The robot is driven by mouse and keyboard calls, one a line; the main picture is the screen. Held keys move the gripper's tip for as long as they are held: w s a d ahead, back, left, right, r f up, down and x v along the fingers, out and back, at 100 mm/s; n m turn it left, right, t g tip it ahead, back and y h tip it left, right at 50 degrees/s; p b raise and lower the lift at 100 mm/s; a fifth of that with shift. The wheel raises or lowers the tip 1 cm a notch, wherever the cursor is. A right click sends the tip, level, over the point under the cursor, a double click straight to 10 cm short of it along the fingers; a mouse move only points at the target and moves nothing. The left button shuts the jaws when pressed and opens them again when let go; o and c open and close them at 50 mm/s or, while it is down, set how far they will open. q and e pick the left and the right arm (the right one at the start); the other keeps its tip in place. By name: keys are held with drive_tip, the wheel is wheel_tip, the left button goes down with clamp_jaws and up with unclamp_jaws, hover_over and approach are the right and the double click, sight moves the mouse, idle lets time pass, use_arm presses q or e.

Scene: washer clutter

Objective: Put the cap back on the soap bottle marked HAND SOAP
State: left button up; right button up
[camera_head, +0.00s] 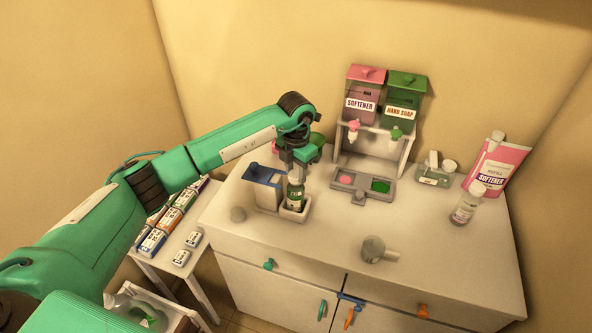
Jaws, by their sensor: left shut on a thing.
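A small bottle with a green label (295,196) stands upright in a white tray (284,215) on the counter; its lettering is too small to read. My left gripper (297,172) points down right over this bottle. It is shut on a small pale cap at the bottle's top. The fingers hide most of the cap, and I cannot tell whether it is seated on the neck. The green dispenser (404,99) at the back reads HAND SOAP. My right gripper is not in view.
A blue-topped holder (264,184) stands close left of the bottle. A SOFTENER dispenser (363,95) and pink pouch (495,166) are behind.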

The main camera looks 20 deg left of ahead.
use_arm(q)
drive_tip(key=shift+f+b, duration=0.2)
drive_tip(key=shift+b, duration=0.15)
idle(0.3)
drive_tip(key=o, duration=1.4)
drive_tip(key=shift+r, duration=0.15)
drive_tip(key=shift+r+p, duration=1.4)
drive_tip(key=shift+r, duration=2)
